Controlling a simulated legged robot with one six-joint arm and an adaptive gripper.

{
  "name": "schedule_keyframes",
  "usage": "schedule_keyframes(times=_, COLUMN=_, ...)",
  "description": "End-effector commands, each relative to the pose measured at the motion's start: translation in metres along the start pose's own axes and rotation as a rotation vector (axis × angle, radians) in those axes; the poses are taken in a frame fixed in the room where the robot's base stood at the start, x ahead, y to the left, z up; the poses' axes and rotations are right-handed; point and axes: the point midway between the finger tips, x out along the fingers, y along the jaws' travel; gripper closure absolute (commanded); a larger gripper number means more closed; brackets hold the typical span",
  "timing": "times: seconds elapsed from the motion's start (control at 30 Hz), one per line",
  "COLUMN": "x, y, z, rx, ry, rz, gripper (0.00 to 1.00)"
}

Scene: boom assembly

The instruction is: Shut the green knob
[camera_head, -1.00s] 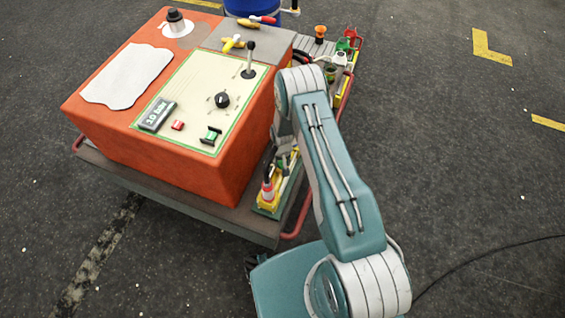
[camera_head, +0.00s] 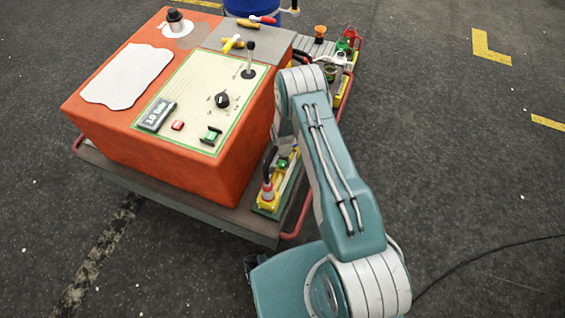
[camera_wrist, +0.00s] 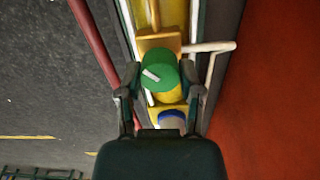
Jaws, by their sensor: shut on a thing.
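In the wrist view a round green knob (camera_wrist: 160,66) with a white mark on top sits on a yellow fitting. My gripper (camera_wrist: 159,93) has one finger on each side of it and is shut on it. The knob's lower side and the finger contacts are partly hidden. In the head view my gripper is hidden behind my arm. A green part (camera_head: 283,163) shows on the near end of the pipe strip, but I cannot tell which green part there is the held knob.
A white lever (camera_wrist: 212,47) stands right of the knob, with the orange box (camera_wrist: 262,90) beyond. A red rail (camera_wrist: 97,38) runs along the left. The box's control panel (camera_head: 190,110) is left of my arm. Open floor lies to the right.

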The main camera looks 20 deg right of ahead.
Motion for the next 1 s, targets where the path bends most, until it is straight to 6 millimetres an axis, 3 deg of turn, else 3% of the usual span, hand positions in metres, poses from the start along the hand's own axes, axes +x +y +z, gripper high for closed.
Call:
schedule_keyframes(times=0.5, x=0.002, y=0.0003, z=0.0028, rx=0.023, ry=-0.004, rz=0.003, gripper=1.0)
schedule_keyframes(times=0.53, x=0.0019, y=0.0003, z=0.0028, rx=0.023, ry=-0.004, rz=0.003, gripper=0.48)
schedule_keyframes(times=0.6, x=0.0018, y=0.0002, z=0.0027, rx=0.023, ry=-0.004, rz=0.003, gripper=0.18)
schedule_keyframes(times=1.0, x=-0.0009, y=0.0003, z=0.001, rx=0.024, ry=-0.001, rz=0.0, gripper=0.18)
